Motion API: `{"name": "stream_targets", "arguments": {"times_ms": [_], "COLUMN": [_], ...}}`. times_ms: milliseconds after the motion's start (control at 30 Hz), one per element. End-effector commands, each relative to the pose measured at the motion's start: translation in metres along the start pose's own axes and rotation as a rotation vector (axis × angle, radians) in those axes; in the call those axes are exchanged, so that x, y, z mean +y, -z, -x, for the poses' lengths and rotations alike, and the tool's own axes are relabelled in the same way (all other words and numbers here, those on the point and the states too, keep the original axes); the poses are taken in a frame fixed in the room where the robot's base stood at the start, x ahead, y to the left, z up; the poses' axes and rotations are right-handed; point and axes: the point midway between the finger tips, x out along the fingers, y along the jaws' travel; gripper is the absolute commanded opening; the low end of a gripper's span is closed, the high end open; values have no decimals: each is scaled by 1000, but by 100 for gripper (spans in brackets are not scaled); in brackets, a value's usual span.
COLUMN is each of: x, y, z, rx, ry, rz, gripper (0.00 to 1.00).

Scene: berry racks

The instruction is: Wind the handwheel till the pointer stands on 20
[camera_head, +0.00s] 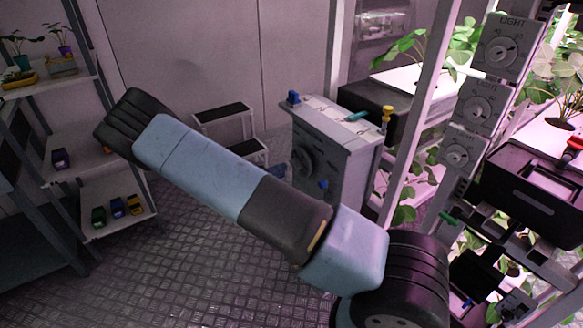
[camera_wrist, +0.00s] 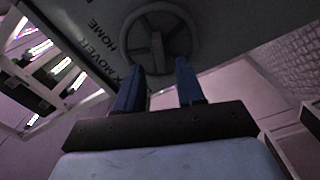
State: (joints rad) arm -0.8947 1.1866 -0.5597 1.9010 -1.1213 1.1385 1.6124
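The handwheel (camera_wrist: 157,42) is a dark grey spoked wheel on a grey panel in the wrist view. In the head view, the dark wheel (camera_head: 303,155) is on the front of a grey box (camera_head: 345,160). My gripper (camera_wrist: 157,68) has two blue fingers, clearly apart, one on each side of the wheel's lower spoke as pictured. I cannot tell whether they touch the wheel. Upside-down lettering with "HOME" (camera_wrist: 103,36) is beside the wheel. I cannot make out a pointer or a 20.
Grey light dials (camera_head: 500,52) and a white post (camera_head: 422,110) stand right of the box, with plants behind. A step stool (camera_head: 222,112) is behind the arm. A shelf (camera_head: 118,212) with small coloured boxes is at left. Textured floor is clear in front.

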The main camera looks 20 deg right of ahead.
Motion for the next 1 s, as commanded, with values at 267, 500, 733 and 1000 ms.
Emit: {"name": "stream_targets", "arguments": {"times_ms": [267,500,733,1000], "x": [0,0,0,0], "y": [0,0,0,0], "z": [-42,-57,-58,-58], "rx": [-1,0,1,1], "ry": [0,1,1,1], "rz": [1,1,1,1], "gripper": [38,38,38,18]}}
